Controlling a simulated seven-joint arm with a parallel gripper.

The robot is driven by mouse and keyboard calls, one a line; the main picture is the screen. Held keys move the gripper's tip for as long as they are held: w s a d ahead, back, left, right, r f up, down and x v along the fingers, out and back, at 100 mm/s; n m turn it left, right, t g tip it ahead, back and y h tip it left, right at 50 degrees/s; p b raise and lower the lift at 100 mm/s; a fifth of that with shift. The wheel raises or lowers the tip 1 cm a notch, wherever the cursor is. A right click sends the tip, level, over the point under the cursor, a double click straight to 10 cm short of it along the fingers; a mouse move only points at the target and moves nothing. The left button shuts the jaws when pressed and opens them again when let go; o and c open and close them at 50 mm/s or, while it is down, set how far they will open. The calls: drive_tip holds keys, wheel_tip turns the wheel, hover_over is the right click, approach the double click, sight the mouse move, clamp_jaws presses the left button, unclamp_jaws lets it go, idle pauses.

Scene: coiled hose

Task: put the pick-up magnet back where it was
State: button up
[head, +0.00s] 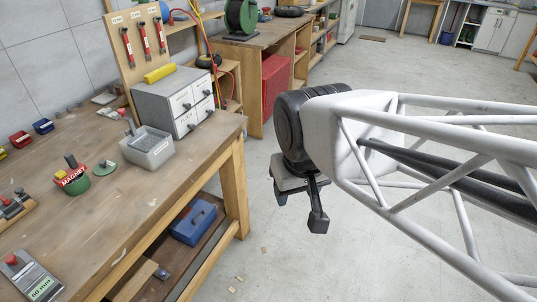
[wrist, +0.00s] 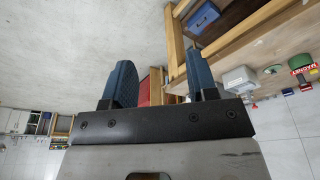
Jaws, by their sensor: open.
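A green round holder (head: 74,182) with a red label reading MAGNET stands on the workbench at the left of the head view. A dark and red stick-like piece (head: 70,161) rises from it; I cannot tell whether this is the pick-up magnet. The holder also shows at the right edge of the wrist view (wrist: 302,64). My gripper (head: 303,207) hangs over the floor, right of the bench and well apart from the holder. In the wrist view its two blue fingers (wrist: 162,80) are spread with nothing between them.
The workbench (head: 125,208) carries a grey bin (head: 148,152), a green disc with a knob (head: 105,168), a drawer cabinet (head: 178,100) and a gauge box (head: 32,280). A blue toolbox (head: 193,222) sits on its lower shelf.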

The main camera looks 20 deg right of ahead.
drive_tip(key=shift+w, duration=0.1)
drive_tip(key=w+a+r+n+t, duration=0.15)
drive_tip(key=w+a, duration=0.35)
drive_tip(key=w, duration=0.6)
drive_tip(key=w+a+n+t, duration=0.15)
drive_tip(key=w+a, duration=0.35)
drive_tip(key=w, duration=0.6)
drive_tip(key=w+a+t, duration=0.2)
drive_tip(key=w+a, duration=0.4)
drive_tip(key=w, duration=0.4)
drive_tip(key=n+y, duration=0.6)
drive_tip(key=y, duration=0.2)
approach(69, 154)
drive_tip(key=x, duration=0.4)
drive_tip(key=shift+w, duration=0.1)
drive_tip(key=shift+a+f, duration=0.1)
drive_tip(key=shift+a, duration=0.1)
